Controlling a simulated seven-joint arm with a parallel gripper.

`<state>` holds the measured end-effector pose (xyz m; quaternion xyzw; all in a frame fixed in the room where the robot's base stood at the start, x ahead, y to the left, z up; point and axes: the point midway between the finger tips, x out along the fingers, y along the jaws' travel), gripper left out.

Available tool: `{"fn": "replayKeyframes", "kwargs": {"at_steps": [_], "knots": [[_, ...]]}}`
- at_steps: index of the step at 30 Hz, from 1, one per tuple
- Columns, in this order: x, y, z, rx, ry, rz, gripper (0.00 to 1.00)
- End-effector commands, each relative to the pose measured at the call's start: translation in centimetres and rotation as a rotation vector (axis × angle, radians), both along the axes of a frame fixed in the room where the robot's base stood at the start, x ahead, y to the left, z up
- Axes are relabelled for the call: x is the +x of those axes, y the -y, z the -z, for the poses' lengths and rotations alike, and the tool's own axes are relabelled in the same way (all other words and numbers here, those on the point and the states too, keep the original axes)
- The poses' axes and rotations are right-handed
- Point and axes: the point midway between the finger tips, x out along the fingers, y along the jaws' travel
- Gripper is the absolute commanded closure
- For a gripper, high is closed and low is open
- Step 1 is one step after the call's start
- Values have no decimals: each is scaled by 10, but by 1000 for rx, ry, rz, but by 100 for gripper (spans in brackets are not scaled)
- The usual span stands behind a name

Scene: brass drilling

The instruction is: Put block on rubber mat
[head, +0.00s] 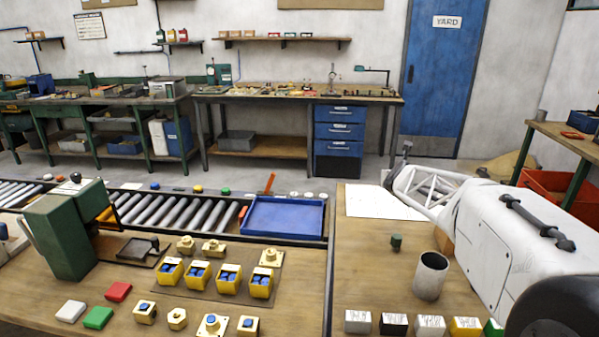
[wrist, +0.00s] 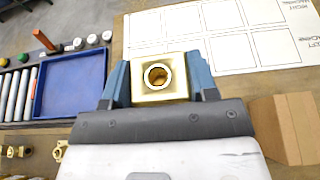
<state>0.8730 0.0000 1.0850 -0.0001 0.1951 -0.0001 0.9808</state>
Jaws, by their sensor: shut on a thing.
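My gripper (wrist: 160,80) is shut on a brass block (wrist: 175,92) with a round hole in its face; a blue finger presses each side. In the head view my gripper (head: 402,158) is over the far side of the right-hand table, by the white sheet; the block cannot be made out there. A dark flat mat-like piece (head: 135,249) lies beside the green drill press (head: 62,228) at the left; I cannot tell for sure that it is the rubber mat.
A blue tray (head: 285,219) lies by the rollers (head: 165,209). Several yellow bins (head: 229,280) and brass pieces (head: 212,325) stand on the left table.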

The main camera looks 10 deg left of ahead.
Motion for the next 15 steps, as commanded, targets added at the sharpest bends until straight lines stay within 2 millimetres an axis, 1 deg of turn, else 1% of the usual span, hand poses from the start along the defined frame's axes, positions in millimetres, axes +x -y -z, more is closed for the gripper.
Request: {"fn": "replayKeyframes", "kwargs": {"at_steps": [8,15], "knots": [[0,0,-4,0,1,0,92],[0,0,-22,0,2,0,92]]}}
